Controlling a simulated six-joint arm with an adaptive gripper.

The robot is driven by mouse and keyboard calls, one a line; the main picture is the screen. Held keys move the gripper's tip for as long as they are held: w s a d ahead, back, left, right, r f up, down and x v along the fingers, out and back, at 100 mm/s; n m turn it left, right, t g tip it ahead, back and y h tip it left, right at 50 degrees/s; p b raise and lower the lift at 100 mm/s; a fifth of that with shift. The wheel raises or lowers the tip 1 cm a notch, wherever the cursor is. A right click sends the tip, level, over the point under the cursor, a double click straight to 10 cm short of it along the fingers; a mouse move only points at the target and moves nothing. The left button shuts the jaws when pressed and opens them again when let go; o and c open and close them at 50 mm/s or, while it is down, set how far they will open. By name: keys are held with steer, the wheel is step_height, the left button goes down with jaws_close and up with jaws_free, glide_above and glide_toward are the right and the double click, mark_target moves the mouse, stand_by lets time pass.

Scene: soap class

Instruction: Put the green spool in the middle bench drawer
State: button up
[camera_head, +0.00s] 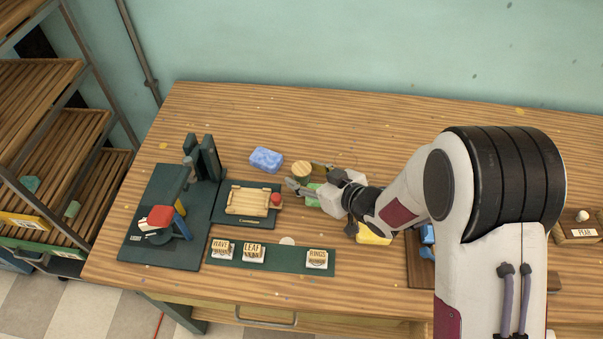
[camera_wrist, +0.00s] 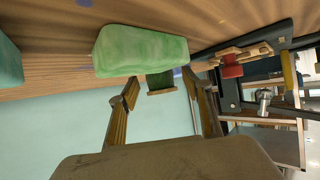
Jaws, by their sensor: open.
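The green spool shows a round pale wooden top (camera_head: 302,168) on the bench in the head view. In the wrist view the spool's dark green body and wooden end (camera_wrist: 160,83) appear between and beyond the fingertips. My gripper (camera_head: 309,178) is open and empty, pointing left, with its fingertips close to the spool. In the wrist view the two fingers (camera_wrist: 159,86) stand apart; I cannot tell whether either touches it. A bench drawer front with a metal handle (camera_head: 265,321) shows at the bench's front edge. It looks shut; the other drawers are hidden or out of frame.
A light green soap block (camera_wrist: 140,50) lies near my gripper. A blue soap (camera_head: 266,159) lies left of the spool, a yellow one (camera_head: 374,239) under my arm. A wooden tray (camera_head: 247,212), a dark press (camera_head: 165,220) and stamps (camera_head: 254,254) stand left and in front. The bench's back is clear.

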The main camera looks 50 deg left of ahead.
mark_target(302, 168)
steer(key=shift+x, duration=1.15)
steer(key=c, duration=1.3)
steer(key=shift+r, duration=5.05)
